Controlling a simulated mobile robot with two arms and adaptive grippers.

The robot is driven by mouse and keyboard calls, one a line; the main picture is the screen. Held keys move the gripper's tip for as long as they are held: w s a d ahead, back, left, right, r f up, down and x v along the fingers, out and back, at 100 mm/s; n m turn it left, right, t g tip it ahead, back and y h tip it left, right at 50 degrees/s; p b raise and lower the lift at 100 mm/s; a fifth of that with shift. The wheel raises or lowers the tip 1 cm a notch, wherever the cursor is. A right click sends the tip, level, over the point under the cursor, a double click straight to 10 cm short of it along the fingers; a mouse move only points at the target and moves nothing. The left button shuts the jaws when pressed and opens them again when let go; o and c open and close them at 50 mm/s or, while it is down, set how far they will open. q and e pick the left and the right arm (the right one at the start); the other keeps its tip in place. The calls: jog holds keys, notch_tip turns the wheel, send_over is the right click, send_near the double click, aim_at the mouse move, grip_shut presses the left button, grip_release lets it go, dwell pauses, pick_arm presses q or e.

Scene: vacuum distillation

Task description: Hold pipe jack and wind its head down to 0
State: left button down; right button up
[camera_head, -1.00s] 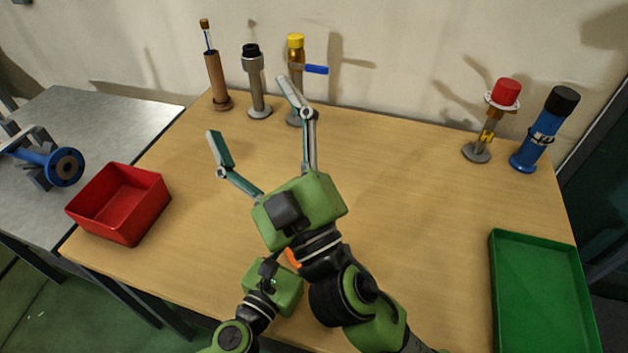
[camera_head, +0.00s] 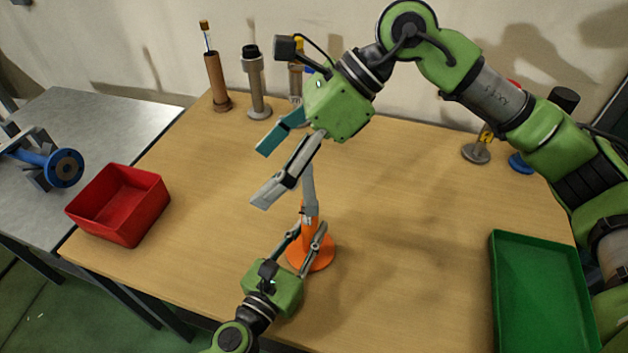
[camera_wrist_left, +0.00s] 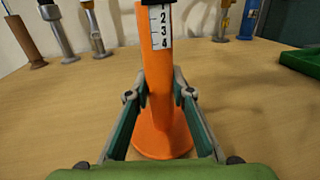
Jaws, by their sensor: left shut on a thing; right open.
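The orange pipe jack (camera_head: 311,256) stands upright on its round base on the wooden table. My left gripper (camera_head: 309,232) is shut on its orange body, one finger on each side, low above the base. In the left wrist view the jack's body (camera_wrist_left: 158,95) shows a white scale (camera_wrist_left: 163,28) with 2, 3 and 4 and a black edge above it. The jack's head is out of that view. In the head view a grey upper part (camera_head: 309,190) rises above the orange body, partly hidden by my right gripper (camera_head: 265,173), which is open and empty up and left of the jack.
A red bin (camera_head: 118,205) stands at the left and a green tray (camera_head: 540,290) at the right. Several column-like tools, among them a brown one (camera_head: 216,82) and a grey one (camera_head: 256,85), line the back. The middle right of the table is clear.

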aim_at(309, 192)
jog(key=w+d+r+t+h, duration=0.1)
jog(key=w+d+h, duration=0.1)
jog(key=d, duration=0.4)
jog(key=w+d+r+t+h, duration=0.1)
jog(key=w+d+r+h, duration=0.1)
jog(key=d, duration=0.3)
jog(key=shift+n, duration=0.4)
jog(key=x, duration=1.1)
jog(key=shift+d+f, duration=0.1)
jog(key=shift+f, duration=0.3)
jog(key=c, duration=0.9)
